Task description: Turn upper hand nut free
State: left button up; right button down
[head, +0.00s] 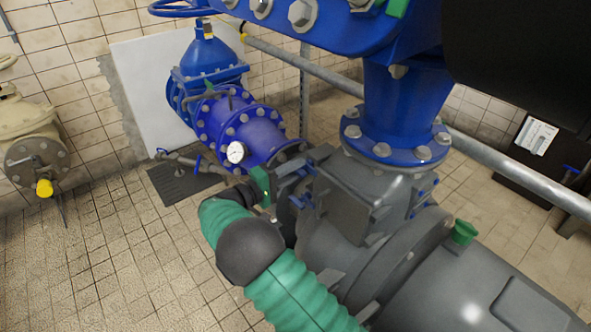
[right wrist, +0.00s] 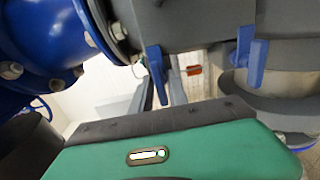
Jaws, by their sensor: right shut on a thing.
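A grey pump housing (head: 350,195) with blue wing-shaped hand nuts stands at the middle of the head view. My right gripper (head: 306,168) reaches its left side, and its fingers are shut on the upper blue hand nut (head: 311,170). In the right wrist view this hand nut (right wrist: 157,75) shows between the grey fingers (right wrist: 160,92). A lower blue hand nut (head: 304,201) sits just below the fingers in the head view. Another blue hand nut (right wrist: 247,62) hangs to the right in the wrist view, apart from the fingers. My left gripper is not in view.
A blue flanged pipe with a gauge (head: 235,152) lies behind my right gripper. A blue vertical pipe (head: 400,105) rises above the housing. A green cap (head: 464,232) is at right. A grey rail (head: 510,175) crosses behind.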

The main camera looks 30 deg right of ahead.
jog(key=shift+d+r+p, duration=0.1)
jog(key=shift+p, duration=0.35)
jog(key=n+p, duration=0.8)
jog(key=p, duration=0.1)
jog(key=shift+r+n+p, duration=0.15)
jog(key=shift+n+p, duration=0.15)
jog(key=shift+p, duration=0.1)
jog(key=n+p, duration=0.3)
jog(key=n, duration=0.1)
jog(key=n+p, duration=0.1)
jog(key=n, duration=0.4)
jog(key=shift+p, duration=0.4)
jog(key=shift+n, duration=0.3)
jog(key=c, duration=1.5)
grip_release()
jog(key=shift+f, duration=0.2)
jog(key=shift+d+f, duration=0.1)
